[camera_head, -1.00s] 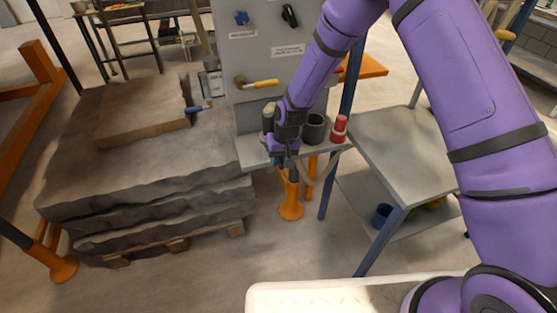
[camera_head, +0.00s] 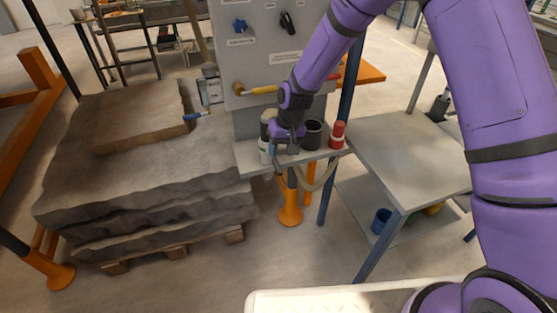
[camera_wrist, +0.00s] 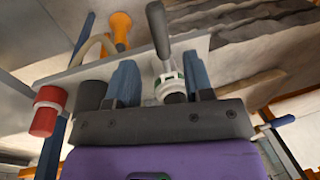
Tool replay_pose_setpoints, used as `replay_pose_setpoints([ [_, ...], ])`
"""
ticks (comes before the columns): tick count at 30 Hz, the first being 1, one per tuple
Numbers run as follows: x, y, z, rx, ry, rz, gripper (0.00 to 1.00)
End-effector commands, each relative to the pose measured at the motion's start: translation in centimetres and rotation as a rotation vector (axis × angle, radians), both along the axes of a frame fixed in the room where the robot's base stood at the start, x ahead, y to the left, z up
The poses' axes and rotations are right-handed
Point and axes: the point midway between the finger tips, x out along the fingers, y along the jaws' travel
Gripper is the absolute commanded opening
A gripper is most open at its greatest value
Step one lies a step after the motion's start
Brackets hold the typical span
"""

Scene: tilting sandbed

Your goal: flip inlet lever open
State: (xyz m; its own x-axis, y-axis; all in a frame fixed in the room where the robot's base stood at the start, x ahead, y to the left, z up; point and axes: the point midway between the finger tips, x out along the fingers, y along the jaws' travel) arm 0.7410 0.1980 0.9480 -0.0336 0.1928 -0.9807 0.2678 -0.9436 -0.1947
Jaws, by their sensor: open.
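On the grey panel (camera_head: 262,50), a brass valve with a yellow lever (camera_head: 264,90) lies nearly level, its right end close to my wrist. A blue-handled lever (camera_head: 197,115) is at the sandbed's right edge. The labels are too small to read, so I cannot tell which is the inlet lever. My gripper (camera_head: 284,148) is open over the small shelf below the panel. In the wrist view, a dark grey handle (camera_wrist: 157,28) with a white and green base stands between my two blue fingers (camera_wrist: 160,78); I cannot tell whether they touch it.
The shelf (camera_head: 248,158) also holds a dark cup (camera_head: 312,133) and a red jar (camera_head: 337,135). The stepped sandbed (camera_head: 150,165) is at left. A blue post (camera_head: 348,95) and a grey table (camera_head: 405,150) stand at right.

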Motion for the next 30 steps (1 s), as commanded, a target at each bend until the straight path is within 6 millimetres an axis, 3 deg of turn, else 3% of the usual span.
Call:
replay_pose_setpoints([
  [3,0.1,-0.3,1.9,0.001,-0.002,0.0,0.47],
  [9,0.1,-0.6,3.4,0.0,0.0,0.001,0.47],
  [25,0.1,-0.8,3.8,0.0,-0.002,0.0,0.47],
  [30,0.0,-2.2,6.7,-0.009,-0.029,-0.007,0.47],
])
